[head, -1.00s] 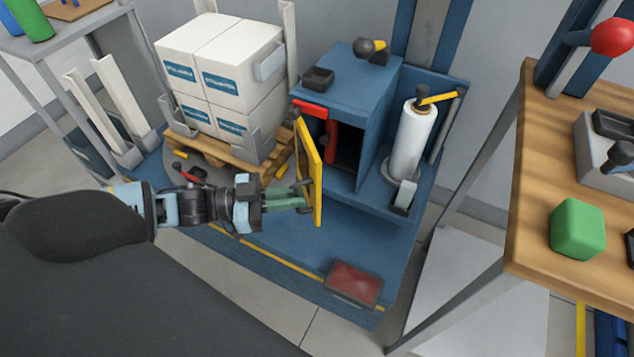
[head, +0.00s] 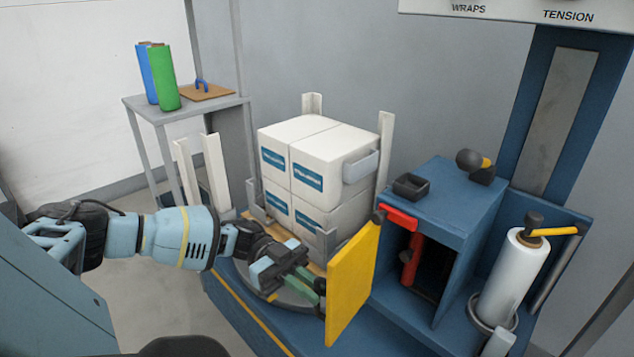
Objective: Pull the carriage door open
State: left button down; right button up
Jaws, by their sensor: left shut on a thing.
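The carriage door is a yellow panel (head: 353,287) that stands swung out from the left front edge of the blue carriage cabinet (head: 460,209). The dark inside of the cabinet shows, with a red upright part (head: 411,262) in it. My left gripper (head: 312,290), with green fingers, is shut at the left side of the door, on what seems to be its handle. The handle is mostly hidden by the fingers and the door's edge. My right gripper is out of view.
White boxes (head: 318,170) are stacked on a pallet behind my left gripper. A white film roll (head: 514,275) stands right of the cabinet. A grey table (head: 190,108) with green and blue rolls stands at the back left.

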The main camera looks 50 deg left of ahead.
pick_arm(q)
jog(key=shift+w+a, duration=0.1)
jog(key=shift+a, duration=0.05)
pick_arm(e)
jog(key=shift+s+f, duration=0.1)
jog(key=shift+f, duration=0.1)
pick_arm(q)
jog(key=shift+r, duration=0.1)
jog(key=c, duration=1.5)
grip_release()
jog(key=shift+w, duration=0.1)
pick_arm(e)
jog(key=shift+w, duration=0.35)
pick_arm(q)
jog(key=a, duration=0.5)
jog(key=s+a, duration=0.1)
jog(key=a, duration=0.1)
jog(key=shift+s+a, duration=0.1)
jog(key=shift+a, duration=0.25)
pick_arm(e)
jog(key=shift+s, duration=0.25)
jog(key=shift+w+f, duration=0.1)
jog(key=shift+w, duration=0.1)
